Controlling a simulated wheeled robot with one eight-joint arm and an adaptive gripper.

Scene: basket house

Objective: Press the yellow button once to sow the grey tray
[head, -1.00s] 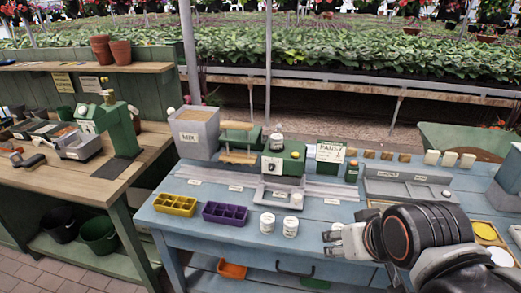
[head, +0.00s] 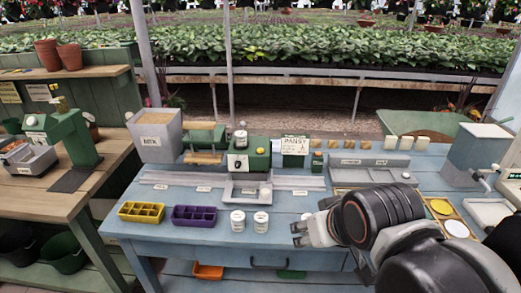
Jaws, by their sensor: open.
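A green machine (head: 247,158) with a white dial stands at the back middle of the blue bench. A small yellow spot, perhaps the button, shows on its front (head: 261,150). A grey tray-like piece (head: 240,190) sits on the grey track below it; its inside is too small to make out. My gripper (head: 298,234) is open and empty above the bench's front part, in front and to the right of the machine, pointing left and apart from it. My arm hides part of the bench at the right.
A yellow tray (head: 141,212), a purple tray (head: 194,216) and two white jars (head: 238,221) stand along the bench front. A grey MIX bin (head: 155,138) is behind. A round yellow pad (head: 441,207) lies at the right. A wooden bench (head: 40,190) is at left.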

